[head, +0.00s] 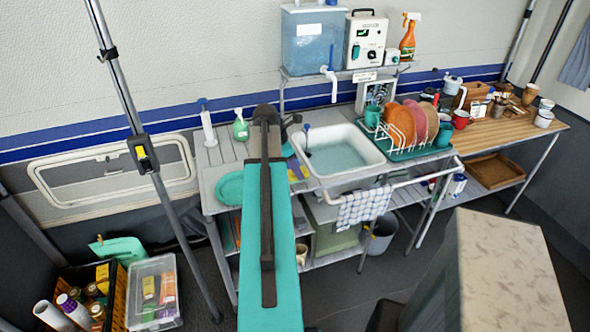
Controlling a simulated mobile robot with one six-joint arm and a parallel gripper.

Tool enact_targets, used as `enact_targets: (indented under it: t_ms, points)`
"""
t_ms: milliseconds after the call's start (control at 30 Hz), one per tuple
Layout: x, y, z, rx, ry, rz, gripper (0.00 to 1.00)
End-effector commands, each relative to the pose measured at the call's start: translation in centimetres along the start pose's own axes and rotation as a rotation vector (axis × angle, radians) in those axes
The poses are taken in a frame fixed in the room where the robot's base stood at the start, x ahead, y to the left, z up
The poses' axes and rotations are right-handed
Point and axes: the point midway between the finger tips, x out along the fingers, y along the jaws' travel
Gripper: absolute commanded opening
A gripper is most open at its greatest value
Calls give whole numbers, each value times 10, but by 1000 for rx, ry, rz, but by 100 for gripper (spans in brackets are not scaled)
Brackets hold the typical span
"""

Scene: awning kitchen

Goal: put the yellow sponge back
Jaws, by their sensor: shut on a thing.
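My teal and dark arm reaches from the bottom of the head view up over the left part of the grey slatted counter (212,157). My gripper is hidden behind the arm, so what it holds does not show. Small yellow patches (303,171) show just right of the arm, between it and the white sink basin (328,182). They are too small and too covered to tell whether they are the yellow sponge. A blue patch (288,150) lies just behind them.
A teal plate (229,188) and a green bottle (241,127) stand left of my arm. A dish rack (405,138) with plates is right of the sink. A checked towel (364,206) hangs on the front rail. A tripod pole (170,215) stands at left.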

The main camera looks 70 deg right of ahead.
Motion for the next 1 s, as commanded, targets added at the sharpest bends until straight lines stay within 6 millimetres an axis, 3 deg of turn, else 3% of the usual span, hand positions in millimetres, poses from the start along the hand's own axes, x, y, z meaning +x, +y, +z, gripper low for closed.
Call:
enact_targets:
  t_ms: [300, 767, 1000]
  points:
    - [5, 29, 7, -1, 0, -1, 16]
    - [6, 31, 6, -1, 0, 0, 16]
    - [19, 31, 0, -2, 1, -2, 16]
